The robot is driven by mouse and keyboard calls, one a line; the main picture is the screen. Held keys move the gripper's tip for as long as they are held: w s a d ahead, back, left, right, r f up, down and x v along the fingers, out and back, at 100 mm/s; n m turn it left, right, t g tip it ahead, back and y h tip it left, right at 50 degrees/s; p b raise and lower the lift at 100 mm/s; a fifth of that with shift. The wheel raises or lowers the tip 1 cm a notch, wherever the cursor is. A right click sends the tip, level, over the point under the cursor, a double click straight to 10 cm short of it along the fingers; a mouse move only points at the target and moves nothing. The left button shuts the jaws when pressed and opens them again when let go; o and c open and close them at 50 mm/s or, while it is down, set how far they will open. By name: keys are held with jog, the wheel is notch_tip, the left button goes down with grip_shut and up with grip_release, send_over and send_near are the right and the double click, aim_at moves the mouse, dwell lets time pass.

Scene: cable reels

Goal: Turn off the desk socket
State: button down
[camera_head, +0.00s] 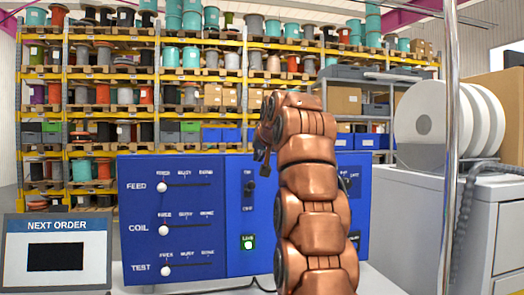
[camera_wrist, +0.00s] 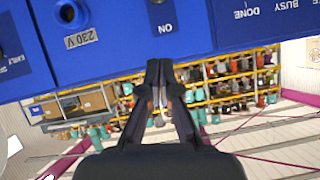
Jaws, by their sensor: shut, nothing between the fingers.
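A blue control panel (camera_head: 230,225) stands ahead on the desk. It has a dark switch (camera_head: 250,187) under an ON label, and a green-framed indicator marked LIVE (camera_head: 248,241) below it. My gripper (camera_head: 262,162) is near the panel's upper middle, close to the switch in the picture. The wrist view is upside down; there my gripper (camera_wrist: 159,64) is shut and empty, with its tips beside the panel edge near the ON label (camera_wrist: 165,28). A 230 V label (camera_wrist: 81,38) sits by a dark round fitting (camera_wrist: 66,12). My arm hides this part in the head view.
Three sliders with white knobs, FEED (camera_head: 162,187), COIL (camera_head: 163,230) and TEST (camera_head: 166,271), are on the panel's left. A NEXT ORDER screen (camera_head: 56,252) stands at left. White reels (camera_head: 425,125) and a grey cabinet (camera_head: 420,205) are at right. Shelves of reels stand behind.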

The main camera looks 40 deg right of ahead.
aim_at(250, 188)
jog(key=x, duration=0.4)
jog(key=shift+w+f, duration=0.15)
jog(key=shift+a, duration=0.1)
jog(key=shift+s+a+f, duration=0.15)
jog(key=shift+f, duration=0.4)
jog(key=shift+s+a+f, duration=0.15)
jog(key=shift+f, duration=0.45)
jog(key=shift+s+a+f, duration=0.1)
jog(key=shift+f, duration=0.45)
jog(key=shift+f, duration=0.1)
jog(key=shift+f, duration=0.15)
